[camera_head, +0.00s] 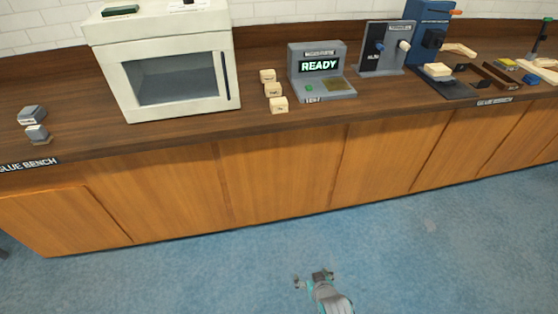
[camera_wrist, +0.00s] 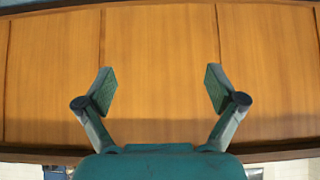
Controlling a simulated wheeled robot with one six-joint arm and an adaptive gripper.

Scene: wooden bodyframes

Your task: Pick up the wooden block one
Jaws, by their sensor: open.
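Three small pale wooden blocks stand in a slanting row on the counter in the head view: a rear block (camera_head: 267,76), a middle block (camera_head: 272,90) and a front block (camera_head: 279,105). They bear small dark labels that are too small to read, so I cannot tell which is block one. My gripper (camera_head: 312,278) is low in the head view, over the blue floor in front of the counter, well apart from the blocks. In the wrist view my gripper (camera_wrist: 160,90) is open and empty, with the cabinet fronts beyond it.
A white oven-like box (camera_head: 165,75) stands left of the blocks. A grey machine with a READY screen (camera_head: 320,70) stands close on their right. The wooden counter (camera_head: 200,128) has a clear strip along its front edge. More tools and parts lie at the right.

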